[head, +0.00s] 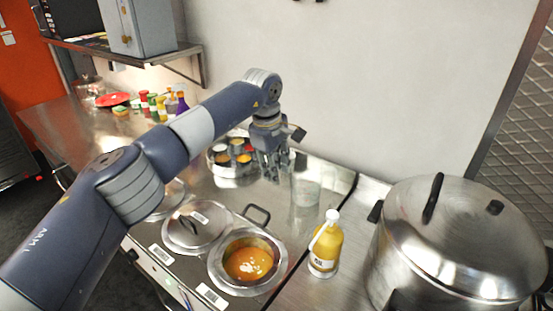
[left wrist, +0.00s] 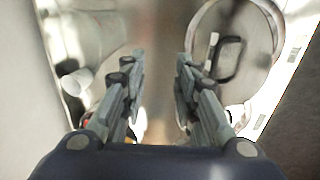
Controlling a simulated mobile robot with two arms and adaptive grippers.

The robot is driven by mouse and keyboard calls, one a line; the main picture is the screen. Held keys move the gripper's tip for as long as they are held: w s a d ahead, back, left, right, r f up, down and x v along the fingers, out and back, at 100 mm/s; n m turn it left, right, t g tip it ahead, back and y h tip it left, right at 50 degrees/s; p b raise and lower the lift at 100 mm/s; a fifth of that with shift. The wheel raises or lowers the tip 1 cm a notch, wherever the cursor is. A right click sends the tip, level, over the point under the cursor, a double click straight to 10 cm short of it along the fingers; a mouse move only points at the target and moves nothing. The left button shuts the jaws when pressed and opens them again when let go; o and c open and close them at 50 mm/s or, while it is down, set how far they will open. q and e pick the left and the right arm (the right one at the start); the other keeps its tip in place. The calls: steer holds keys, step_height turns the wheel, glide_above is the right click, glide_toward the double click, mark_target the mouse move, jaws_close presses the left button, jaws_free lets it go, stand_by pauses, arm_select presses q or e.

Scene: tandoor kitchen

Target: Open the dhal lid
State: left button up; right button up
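A round steel lid (head: 188,236) with a dark handle and a small label lies in the counter, left of an open round pot (head: 222,275) of orange food with white pieces. I cannot read which lid is the dhal one. A second round lid (head: 172,199) shows partly behind my arm. My left gripper (head: 271,172) hangs above the back of the counter, pointing down, apart from the lids. In the left wrist view its fingers (left wrist: 162,62) stand apart with nothing between them. A round lid with a dark loop handle (left wrist: 268,45) shows right of the fingers. My right gripper is not in view.
A large lidded steel pot (head: 455,240) stands at the right. A yellow bottle (head: 326,248) and a clear container (head: 306,188) stand near the open pot. A round tray of small spice bowls (head: 222,171) is behind, with coloured bottles (head: 160,108) and a wall shelf (head: 125,57) farther left.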

arm_select(q)
steer(key=shift+w+d+r, duration=0.15)
steer(key=shift+w+r, duration=0.05)
steer(key=shift+r, duration=0.1)
stand_by(0.4)
steer(key=shift+r, duration=0.1)
step_height(320, 180, up, 12)
steer(key=s+a, duration=0.1)
steer(key=s, duration=0.1)
steer(key=shift+a+f, duration=0.15)
steer(key=shift+f, duration=0.1)
